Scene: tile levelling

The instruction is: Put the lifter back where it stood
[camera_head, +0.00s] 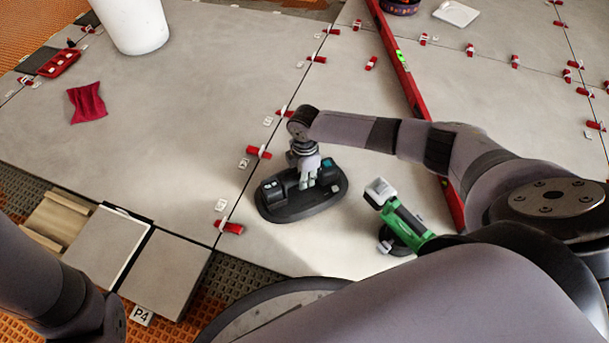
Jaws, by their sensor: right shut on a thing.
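The lifter (285,206) is a black oval device with a raised handle part. It is at or just above the grey tiled floor (330,245), right of a tile joint; I cannot tell whether it touches. My right gripper (308,180) is over it and shut on its handle, hiding part of the top. My left arm shows at the lower left, but its gripper is out of view.
A green power tool (407,225) lies right of the lifter. A long red level (399,65) runs behind my right arm. Red wedges and clips line the joints. A white bucket (133,22), red cloth (88,103) and loose tiles (108,246) are left.

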